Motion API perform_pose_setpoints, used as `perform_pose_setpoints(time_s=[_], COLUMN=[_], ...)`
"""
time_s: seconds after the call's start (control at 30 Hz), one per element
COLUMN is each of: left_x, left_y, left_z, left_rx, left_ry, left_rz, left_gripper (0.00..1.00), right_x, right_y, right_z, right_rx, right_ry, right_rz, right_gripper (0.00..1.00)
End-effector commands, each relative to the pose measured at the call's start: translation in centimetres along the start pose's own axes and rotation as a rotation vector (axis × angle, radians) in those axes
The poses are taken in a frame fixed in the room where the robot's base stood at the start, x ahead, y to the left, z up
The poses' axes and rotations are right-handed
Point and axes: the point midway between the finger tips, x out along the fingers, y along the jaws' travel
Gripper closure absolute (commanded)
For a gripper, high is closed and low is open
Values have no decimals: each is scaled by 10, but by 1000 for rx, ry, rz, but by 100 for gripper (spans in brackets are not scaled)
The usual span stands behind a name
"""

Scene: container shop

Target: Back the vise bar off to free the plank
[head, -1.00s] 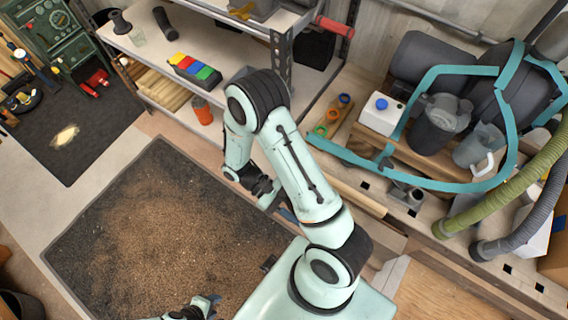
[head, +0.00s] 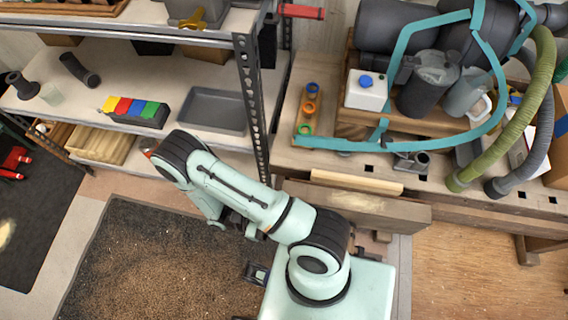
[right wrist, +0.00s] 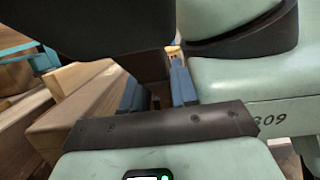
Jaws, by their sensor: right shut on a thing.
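The pale plank (head: 356,183) lies along the front of the workbench, behind the thick wooden vise jaw (head: 385,210). In the right wrist view, a large wooden block (right wrist: 75,118) fills the left side, close beside my right gripper (right wrist: 156,88). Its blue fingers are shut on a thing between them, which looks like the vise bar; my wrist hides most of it. In the head view my own right arm covers the vise's left end, and the grip itself is hidden. My left gripper is not in view.
A shelf unit (head: 245,85) stands left of the bench, with a grey tray (head: 205,110) and coloured blocks (head: 135,110). A white container (head: 367,90), teal strap (head: 385,135) and hoses (head: 505,110) crowd the bench top. A dark gritty mat (head: 150,255) covers the floor at left.

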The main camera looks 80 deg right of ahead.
Motion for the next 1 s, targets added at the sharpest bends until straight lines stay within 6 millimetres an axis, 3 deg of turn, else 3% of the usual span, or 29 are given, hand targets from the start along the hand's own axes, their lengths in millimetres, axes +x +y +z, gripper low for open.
perform_pose_setpoints(time_s=[0.03, 0.37, 0.4, 0.43, 1.0], left_x=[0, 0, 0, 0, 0], left_y=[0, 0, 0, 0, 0], left_z=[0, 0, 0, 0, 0], left_rx=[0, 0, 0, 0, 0], left_ry=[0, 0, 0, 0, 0], left_rz=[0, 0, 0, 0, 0], left_gripper=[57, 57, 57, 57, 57], right_x=[1, 2, 2, 2, 1], right_y=[7, 7, 7, 7, 4], right_z=[1, 2, 2, 2, 0], right_rx=[7, 7, 7, 7, 4], right_ry=[-12, -16, -16, -16, -9], right_rz=[12, 12, 13, 13, 13], right_gripper=[100, 100, 59, 51, 51])
